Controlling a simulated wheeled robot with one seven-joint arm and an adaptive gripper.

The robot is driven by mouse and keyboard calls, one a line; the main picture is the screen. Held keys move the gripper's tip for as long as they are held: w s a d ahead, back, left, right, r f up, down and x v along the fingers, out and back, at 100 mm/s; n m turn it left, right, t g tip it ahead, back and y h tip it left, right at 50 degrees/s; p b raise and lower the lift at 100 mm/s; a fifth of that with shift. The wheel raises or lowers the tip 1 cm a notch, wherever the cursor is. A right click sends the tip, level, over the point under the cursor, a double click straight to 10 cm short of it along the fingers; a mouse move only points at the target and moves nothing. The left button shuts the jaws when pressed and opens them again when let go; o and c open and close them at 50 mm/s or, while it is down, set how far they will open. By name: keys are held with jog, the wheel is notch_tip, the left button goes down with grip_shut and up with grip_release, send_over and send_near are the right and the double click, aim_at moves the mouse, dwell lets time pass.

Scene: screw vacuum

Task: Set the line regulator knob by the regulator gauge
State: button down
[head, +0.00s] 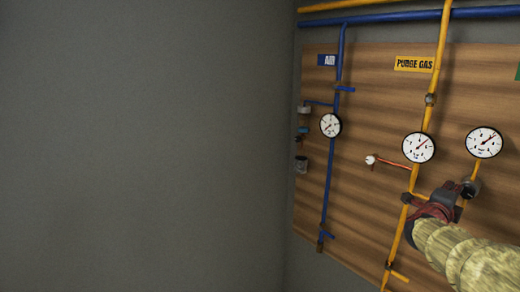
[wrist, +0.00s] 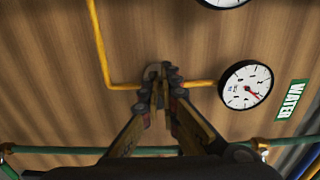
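The regulator gauge (head: 484,142) is a round white dial at the right of the head view, its red needle pointing up and to the right. The same gauge (wrist: 245,85) shows in the wrist view, right of my fingers, on the yellow pipe. The regulator knob (head: 471,187) is a small dark, greyish part below the gauge; in the wrist view it shows (wrist: 155,70) at my fingertips, mostly hidden. My gripper (head: 456,194) is at the knob. Its fingertips (wrist: 163,84) are close together there; whether they press on the knob is hidden.
Another gauge (head: 418,147) sits on the yellow purge gas pipe (head: 435,75), with a red-handled valve (head: 390,163) beside it. The blue air pipe (head: 328,180) with its gauge (head: 330,125) is further left. A green pipe (wrist: 55,150) crosses the wrist view. The grey wall (head: 140,150) is bare.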

jog(key=shift+d+f+b, duration=0.1)
jog(key=shift+f+b, duration=0.75)
jog(key=shift+b, duration=1.4)
jog(key=shift+w+a, duration=0.1)
jog(key=shift+a, duration=0.2)
jog(key=v, duration=0.5)
jog(key=shift+a+r+b, duration=0.2)
jog(key=shift+r+b, duration=0.05)
jog(key=shift+b, duration=0.15)
